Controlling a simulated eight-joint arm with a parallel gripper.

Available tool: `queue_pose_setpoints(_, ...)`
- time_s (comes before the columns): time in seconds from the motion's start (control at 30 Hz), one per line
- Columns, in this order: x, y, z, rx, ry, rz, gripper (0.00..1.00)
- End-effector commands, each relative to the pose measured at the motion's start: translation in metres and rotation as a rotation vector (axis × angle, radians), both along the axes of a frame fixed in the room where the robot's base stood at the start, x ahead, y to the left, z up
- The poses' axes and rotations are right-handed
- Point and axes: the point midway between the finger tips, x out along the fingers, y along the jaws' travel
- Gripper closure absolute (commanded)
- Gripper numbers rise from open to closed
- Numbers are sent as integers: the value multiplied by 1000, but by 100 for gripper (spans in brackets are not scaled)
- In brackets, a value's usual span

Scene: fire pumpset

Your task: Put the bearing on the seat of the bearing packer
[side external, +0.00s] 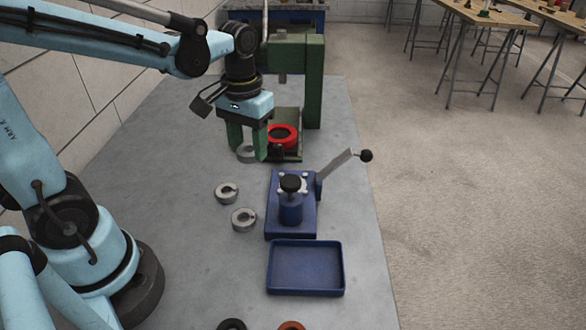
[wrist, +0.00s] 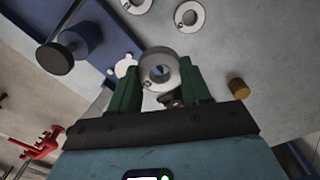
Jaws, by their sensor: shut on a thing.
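My gripper (wrist: 160,82) is shut on a grey ring-shaped bearing (wrist: 157,66), which sits between its two green fingers. In the side view my gripper (side external: 247,143) hangs beside the green press, and the bearing (side external: 245,153) shows between its fingers, partly covered. The blue device with a lever, apparently the bearing packer (side external: 275,222), stands nearer the camera, to the right of and apart from the held bearing.
A green press (side external: 314,90) stands behind, with a red ring (side external: 283,131) at its base. Two loose grey rings (side external: 227,193) (side external: 244,219) lie left of the blue device. Its lever (side external: 338,170) sticks out right. A blue tray (side external: 305,293) is in front.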

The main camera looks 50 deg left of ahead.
Motion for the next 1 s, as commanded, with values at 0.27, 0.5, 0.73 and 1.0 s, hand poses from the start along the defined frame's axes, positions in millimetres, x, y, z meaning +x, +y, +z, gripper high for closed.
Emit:
queue_pose_setpoints(0.27,50,-36,15,0,-1,227,85)
queue_pose_setpoints(0.5,68,-52,13,0,0,332,85)
queue_pose_setpoints(0.73,69,-52,-22,0,-1,338,85)
queue_pose_setpoints(1.0,68,-51,-44,0,-1,337,85)
